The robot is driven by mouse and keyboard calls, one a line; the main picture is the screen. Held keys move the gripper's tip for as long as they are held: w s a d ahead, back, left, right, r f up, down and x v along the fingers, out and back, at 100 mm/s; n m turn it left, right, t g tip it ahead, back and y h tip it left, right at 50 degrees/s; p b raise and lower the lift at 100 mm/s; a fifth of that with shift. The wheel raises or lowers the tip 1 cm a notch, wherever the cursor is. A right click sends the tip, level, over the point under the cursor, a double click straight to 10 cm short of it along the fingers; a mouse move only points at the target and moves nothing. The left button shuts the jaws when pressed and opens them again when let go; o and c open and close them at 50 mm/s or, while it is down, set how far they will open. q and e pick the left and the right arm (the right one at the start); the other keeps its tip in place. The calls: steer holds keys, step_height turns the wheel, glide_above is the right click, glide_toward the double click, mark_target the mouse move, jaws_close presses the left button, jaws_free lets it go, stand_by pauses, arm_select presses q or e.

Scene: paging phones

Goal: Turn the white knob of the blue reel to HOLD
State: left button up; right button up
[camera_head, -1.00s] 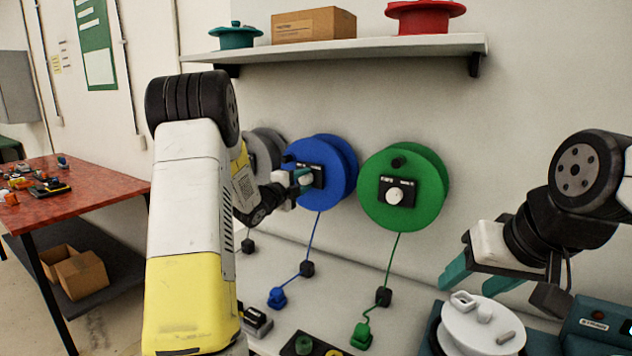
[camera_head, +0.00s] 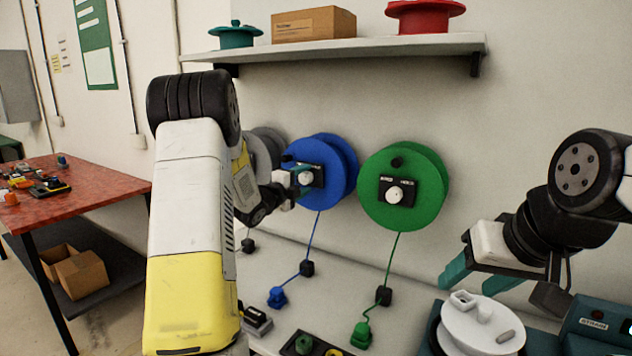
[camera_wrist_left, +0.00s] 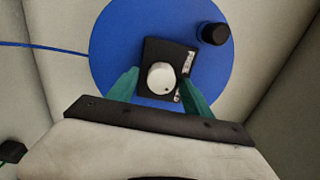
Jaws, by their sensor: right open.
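The blue reel (camera_head: 345,160) is mounted on the wall, left of the green reel. Its white knob (camera_head: 306,178) sits on a black plate and is partly covered by my gripper. In the left wrist view the white knob (camera_wrist_left: 160,77) shows clearly on the tilted black plate (camera_wrist_left: 180,57), with a dark dot near its lower edge; the plate's lettering is too small to read. My left gripper (camera_head: 297,180) is at the knob, its teal fingers (camera_wrist_left: 160,92) apart on either side with gaps. My right gripper (camera_head: 482,276) is open and empty at the right.
The green reel (camera_head: 430,190) hangs right of the blue one, a grey reel (camera_head: 268,145) left. A shelf (camera_head: 350,50) with pots and a box is above. A white lidded item (camera_head: 482,328) stands below my right gripper. A red table (camera_head: 90,190) is at the left.

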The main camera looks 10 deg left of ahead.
arm_select(q)
steer(key=v, duration=0.8)
steer(key=shift+w+r, duration=0.1)
